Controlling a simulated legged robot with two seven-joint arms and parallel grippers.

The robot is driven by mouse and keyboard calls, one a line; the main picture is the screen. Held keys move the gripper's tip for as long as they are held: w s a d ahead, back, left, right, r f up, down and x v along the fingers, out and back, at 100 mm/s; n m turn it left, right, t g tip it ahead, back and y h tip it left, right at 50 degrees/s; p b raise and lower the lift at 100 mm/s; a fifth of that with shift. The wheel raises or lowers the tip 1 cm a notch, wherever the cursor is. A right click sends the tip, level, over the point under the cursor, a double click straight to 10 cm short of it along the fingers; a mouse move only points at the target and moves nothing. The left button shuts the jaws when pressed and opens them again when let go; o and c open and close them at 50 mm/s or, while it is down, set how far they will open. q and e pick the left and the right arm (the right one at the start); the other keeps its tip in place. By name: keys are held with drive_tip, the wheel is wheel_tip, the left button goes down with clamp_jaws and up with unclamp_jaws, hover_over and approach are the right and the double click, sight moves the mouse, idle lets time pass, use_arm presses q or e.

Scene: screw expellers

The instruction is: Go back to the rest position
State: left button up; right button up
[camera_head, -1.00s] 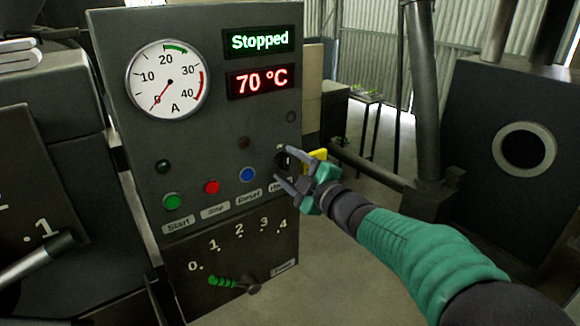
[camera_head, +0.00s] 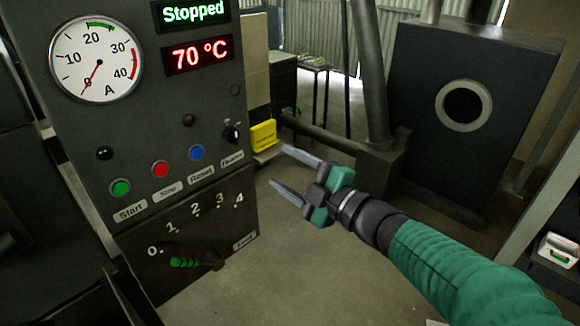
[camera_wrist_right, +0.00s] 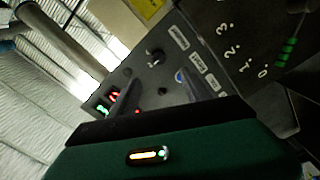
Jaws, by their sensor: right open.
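My right gripper (camera_head: 283,170) is open and empty, its two fingers spread and pointing left. It hangs in front of and to the right of the dark control panel (camera_head: 130,190), apart from it. The black rotary knob (camera_head: 231,133) on the panel is left of the gripper. In the right wrist view the knob (camera_wrist_right: 155,57) shows beyond the blurred fingers. My left gripper is not in view.
The panel has green (camera_head: 120,188), red (camera_head: 160,169) and blue (camera_head: 196,153) buttons, and a green-handled lever (camera_head: 190,262) below. Its displays read Stopped and 70 °C. A yellow box (camera_head: 263,135) is behind the panel's edge. A dark machine (camera_head: 470,60) stands right.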

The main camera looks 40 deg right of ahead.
drive_tip(key=shift+s, duration=0.45)
drive_tip(key=w+a+f+m+g+h, duration=0.15)
drive_tip(key=f+m+g, duration=0.3)
drive_tip(key=f, duration=0.55)
drive_tip(key=a+f+m+g+h, duration=0.2)
drive_tip(key=f+m+g+h, duration=0.3)
drive_tip(key=f, duration=0.6)
drive_tip(key=s+a+f+m+g+y+p, duration=0.1)
drive_tip(key=s+a+f+m+g+y, duration=0.3)
drive_tip(key=s+a+f, duration=0.5)
drive_tip(key=shift+s+f+g, duration=0.5)
drive_tip(key=shift+s+g, duration=0.35)
drive_tip(key=shift+s, duration=0.3)
drive_tip(key=shift+c, duration=0.3)
